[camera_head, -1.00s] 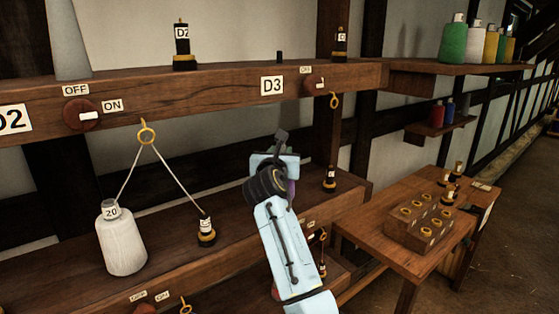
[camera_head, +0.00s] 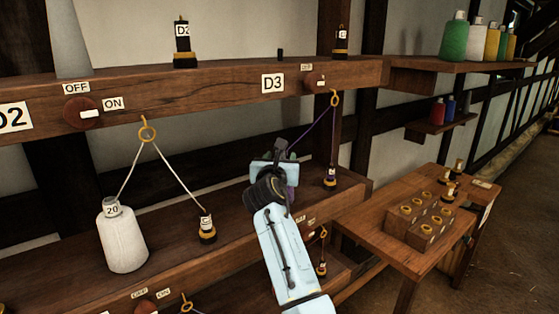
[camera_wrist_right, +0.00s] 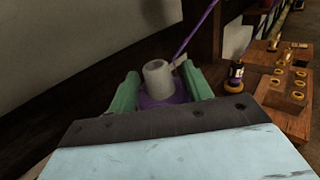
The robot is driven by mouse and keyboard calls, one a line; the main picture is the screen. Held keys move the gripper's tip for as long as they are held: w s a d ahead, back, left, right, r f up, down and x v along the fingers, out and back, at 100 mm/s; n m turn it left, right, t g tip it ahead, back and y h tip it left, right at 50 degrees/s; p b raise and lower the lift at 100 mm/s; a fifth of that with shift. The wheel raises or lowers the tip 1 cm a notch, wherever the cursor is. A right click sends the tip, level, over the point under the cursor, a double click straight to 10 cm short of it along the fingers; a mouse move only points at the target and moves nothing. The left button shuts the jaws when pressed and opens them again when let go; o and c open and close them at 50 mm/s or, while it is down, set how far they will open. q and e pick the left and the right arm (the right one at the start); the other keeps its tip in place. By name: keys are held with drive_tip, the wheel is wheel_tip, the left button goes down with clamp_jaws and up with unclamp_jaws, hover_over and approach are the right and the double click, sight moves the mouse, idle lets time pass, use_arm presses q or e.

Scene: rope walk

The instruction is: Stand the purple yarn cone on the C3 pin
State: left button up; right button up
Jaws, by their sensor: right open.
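The purple yarn cone (camera_wrist_right: 157,101) with its pale grey tip shows in the right wrist view, between my right gripper's green fingers (camera_wrist_right: 160,88). The fingers stand apart on either side of it. In the head view my right gripper (camera_head: 274,157) is over the middle shelf below the D3 label (camera_head: 273,83) and hides most of the cone. A purple thread (camera_head: 311,124) runs from the cone up through a yellow ring (camera_head: 335,98) and down to a black bobbin (camera_head: 330,178). The C3 pin and the cone's base are hidden. My left gripper is not in view.
A white cone (camera_head: 122,240) is threaded to another bobbin (camera_head: 207,227) on the same shelf. The D3 switch (camera_head: 315,80) is on the beam above. A side table (camera_head: 375,230) holds a block with brass-ringed holes. Coloured cones (camera_head: 454,38) stand on a back shelf.

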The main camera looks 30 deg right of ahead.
drive_tip(key=shift+r, duration=0.25)
drive_tip(key=shift+s+a+f, duration=0.15)
drive_tip(key=shift+s+a, duration=0.1)
drive_tip(key=v, duration=1.1)
drive_tip(key=shift+b, duration=0.45)
drive_tip(key=shift+s, duration=0.15)
